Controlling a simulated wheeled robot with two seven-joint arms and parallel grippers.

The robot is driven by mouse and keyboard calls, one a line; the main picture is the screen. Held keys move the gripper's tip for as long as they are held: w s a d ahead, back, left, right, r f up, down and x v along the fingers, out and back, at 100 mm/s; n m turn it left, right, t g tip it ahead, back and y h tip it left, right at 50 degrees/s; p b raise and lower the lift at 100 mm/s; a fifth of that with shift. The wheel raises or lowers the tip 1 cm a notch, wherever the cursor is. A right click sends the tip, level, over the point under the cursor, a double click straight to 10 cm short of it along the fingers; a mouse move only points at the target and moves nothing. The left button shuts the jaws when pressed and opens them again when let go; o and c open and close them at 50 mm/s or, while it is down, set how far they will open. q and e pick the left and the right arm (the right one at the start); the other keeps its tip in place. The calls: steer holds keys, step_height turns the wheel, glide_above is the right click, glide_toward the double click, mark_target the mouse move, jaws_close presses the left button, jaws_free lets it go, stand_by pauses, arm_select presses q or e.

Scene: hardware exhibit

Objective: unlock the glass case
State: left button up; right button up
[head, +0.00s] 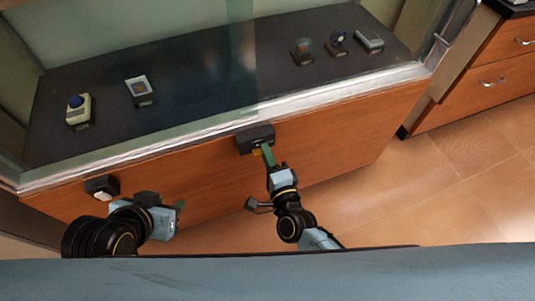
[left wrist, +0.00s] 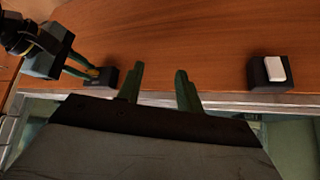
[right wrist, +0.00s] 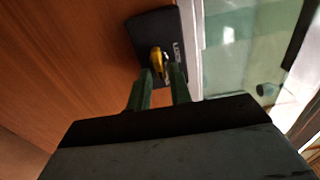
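A black lock box (head: 255,138) is fixed to the wooden front of the glass case (head: 190,136), below the glass. A gold key (right wrist: 157,62) sticks out of the lock box's face, which also shows in the right wrist view (right wrist: 143,30). My right gripper (head: 266,154) is at the lock box. Its fingers (right wrist: 161,70) are drawn in around the key's head and appear closed on it. The key's tip is hidden. My left gripper (left wrist: 159,70) is open and empty, in front of the wood panel left of the lock box.
A black box with a white button (left wrist: 272,70) is on the panel to the left in the head view (head: 102,187). Several small exhibits stand on the dark shelf (head: 200,75) behind the glass. Wooden drawers (head: 485,80) stand at the right; the tiled floor (head: 440,180) there is clear.

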steer(key=shift+o, duration=0.9)
steer(key=shift+s+r, duration=0.1)
